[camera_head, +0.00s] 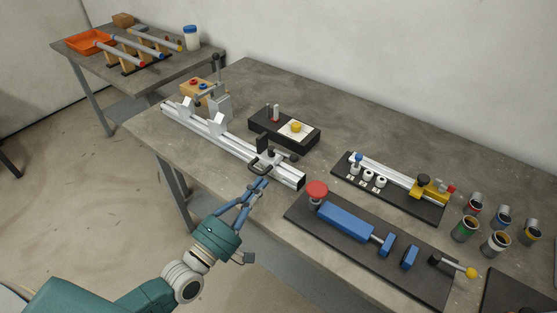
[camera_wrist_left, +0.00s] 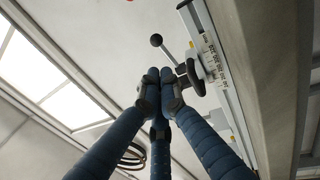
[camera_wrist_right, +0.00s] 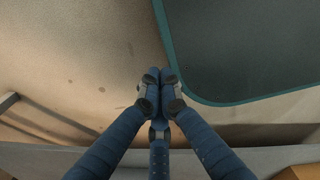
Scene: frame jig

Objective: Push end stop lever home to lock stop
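The aluminium rail (camera_head: 230,143) lies near the front edge of the table. The end stop (camera_head: 263,146) sits near its right end, with a dark upright plate and a dark looped handle (camera_head: 258,169) on the front side. A lever with a black ball knob (camera_wrist_left: 156,40) shows in the left wrist view, just ahead of my fingers and slanting toward the rail. My left gripper (camera_head: 263,183) is shut and empty, its tips close to the looped handle; I cannot tell whether they touch. My right gripper (camera_wrist_right: 160,76) is shut and empty, away from the rail.
A black board with a blue clamp (camera_head: 346,222) and red knob lies right of the rail. A black block with a yellow button (camera_head: 297,127) stands behind it. Another fixture (camera_head: 392,181) and several cups stand further right. A second table (camera_head: 151,72) is at back left.

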